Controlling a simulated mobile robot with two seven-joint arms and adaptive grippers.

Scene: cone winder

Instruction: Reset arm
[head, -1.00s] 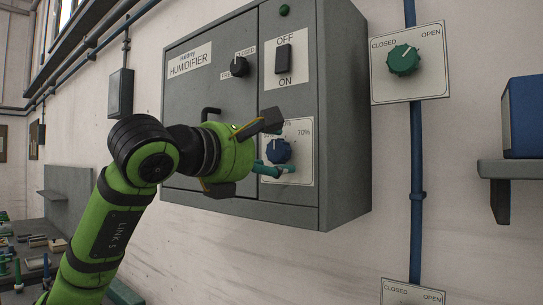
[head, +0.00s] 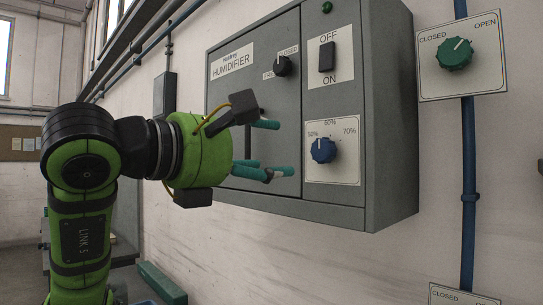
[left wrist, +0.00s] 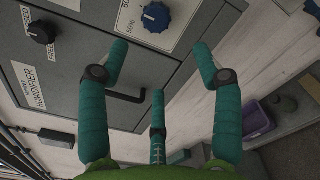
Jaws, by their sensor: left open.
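My left gripper (head: 272,150) is open, with teal fingers and a green body, in front of the grey humidifier cabinet (head: 395,150). Nothing is between its fingers. The blue humidity knob (head: 323,150), on a plate marked 50%, 60% and 70%, is to the right of the fingertips in the head view, apart from them. The knob also shows at the top of the left wrist view (left wrist: 156,16), beyond the three spread fingers (left wrist: 160,95). A black door handle (left wrist: 126,96) shows between the fingers there. My right gripper is not in view.
The cabinet also carries a black knob (head: 282,66) and an OFF/ON switch (head: 327,57). A green valve knob (head: 455,54) is on a plate at the right, by a blue pipe (head: 469,170). A purple bin (left wrist: 256,118) shows in the left wrist view.

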